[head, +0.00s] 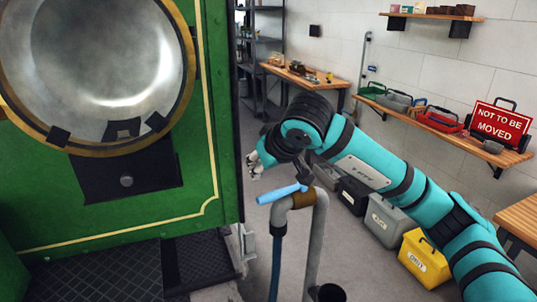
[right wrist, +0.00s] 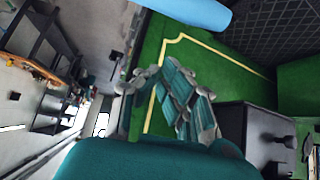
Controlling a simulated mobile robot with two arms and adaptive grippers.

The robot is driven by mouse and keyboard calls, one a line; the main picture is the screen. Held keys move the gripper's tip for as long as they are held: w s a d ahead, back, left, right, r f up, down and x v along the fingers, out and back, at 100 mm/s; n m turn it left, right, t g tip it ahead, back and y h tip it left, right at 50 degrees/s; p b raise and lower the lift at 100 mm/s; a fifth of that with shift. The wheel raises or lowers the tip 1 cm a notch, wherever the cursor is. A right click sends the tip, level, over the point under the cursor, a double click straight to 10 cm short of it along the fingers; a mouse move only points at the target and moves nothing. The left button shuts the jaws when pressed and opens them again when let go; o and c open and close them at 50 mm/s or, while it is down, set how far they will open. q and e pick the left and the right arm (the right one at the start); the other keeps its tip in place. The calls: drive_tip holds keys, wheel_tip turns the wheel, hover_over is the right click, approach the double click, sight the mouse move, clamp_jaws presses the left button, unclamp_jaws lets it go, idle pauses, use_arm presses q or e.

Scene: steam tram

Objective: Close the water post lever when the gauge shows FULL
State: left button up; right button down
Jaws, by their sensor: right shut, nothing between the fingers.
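The water post (head: 318,235) is a grey bent pipe with a brown collar at its top, standing right of the green tram. Its light blue lever (head: 282,193) points left from the collar, tilted slightly down. The lever also crosses the top edge of the right wrist view (right wrist: 190,12). My right gripper (head: 254,165) is shut and empty, above and left of the lever, with a visible gap. Its fingers show against the green tram in the right wrist view (right wrist: 178,95). My left gripper is out of view. No readable gauge shows in either view.
The green tram (head: 185,225) with a large brass-rimmed round glass (head: 95,60) fills the left. My right arm hides part of the right side. A yellow box (head: 425,258) and grey box (head: 392,224) stand on the floor below a bench with a red sign (head: 500,122).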

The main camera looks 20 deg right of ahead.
sight(282, 193)
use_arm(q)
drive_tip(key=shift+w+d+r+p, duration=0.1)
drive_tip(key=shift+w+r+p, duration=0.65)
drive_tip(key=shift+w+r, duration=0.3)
use_arm(e)
drive_tip(key=s+f, duration=0.2)
drive_tip(key=shift+s+d, duration=0.3)
drive_tip(key=shift+s, duration=0.05)
drive_tip(key=shift+w+f, duration=0.1)
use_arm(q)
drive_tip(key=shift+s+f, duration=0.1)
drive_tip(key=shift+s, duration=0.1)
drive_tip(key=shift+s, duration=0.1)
use_arm(e)
drive_tip(key=shift+a, duration=0.15)
